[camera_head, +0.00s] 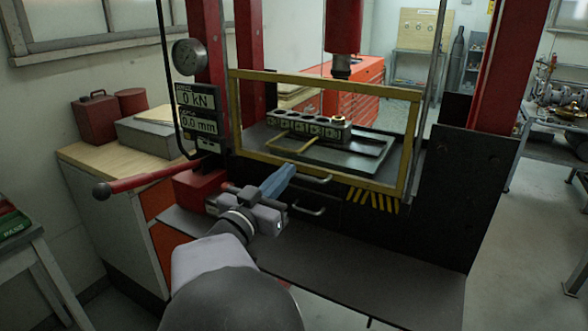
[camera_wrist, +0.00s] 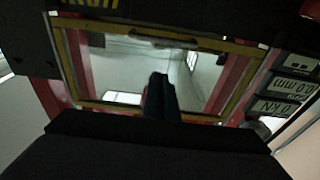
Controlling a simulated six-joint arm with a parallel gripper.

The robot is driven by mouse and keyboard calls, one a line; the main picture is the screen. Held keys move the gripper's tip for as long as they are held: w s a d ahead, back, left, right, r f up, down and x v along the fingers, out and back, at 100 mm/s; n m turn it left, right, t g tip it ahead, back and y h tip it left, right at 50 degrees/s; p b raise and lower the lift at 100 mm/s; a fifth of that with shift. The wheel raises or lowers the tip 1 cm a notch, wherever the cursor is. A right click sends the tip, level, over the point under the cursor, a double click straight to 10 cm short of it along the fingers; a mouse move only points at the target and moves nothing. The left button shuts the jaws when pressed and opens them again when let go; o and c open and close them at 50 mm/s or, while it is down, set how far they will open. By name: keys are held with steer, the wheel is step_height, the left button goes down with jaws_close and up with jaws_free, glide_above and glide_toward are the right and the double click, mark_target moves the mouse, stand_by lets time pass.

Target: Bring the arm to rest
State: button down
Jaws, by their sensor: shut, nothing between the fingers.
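My gripper (camera_head: 279,181) is in the middle of the head view, in front of the press and below its yellow-framed guard (camera_head: 325,78). Its blue-grey fingers are together with nothing between them. They point toward the lower edge of the guard and look apart from it, though the exact gap is hard to tell. In the wrist view the shut fingers (camera_wrist: 160,95) stand dark in the centre against the guard's frame (camera_wrist: 72,60). My arm reaches up from the bottom of the head view.
A red lever (camera_head: 150,180) sticks out left of the gripper. A display (camera_head: 198,98) reads 0 kN and 0.0 mm. Behind the guard a block with holes (camera_head: 310,128) sits on the press bed. A dark shelf (camera_head: 390,285) spans below. Open floor lies at the right.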

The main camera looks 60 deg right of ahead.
steer(key=shift+a+f, duration=0.2)
steer(key=shift+a, duration=1.55)
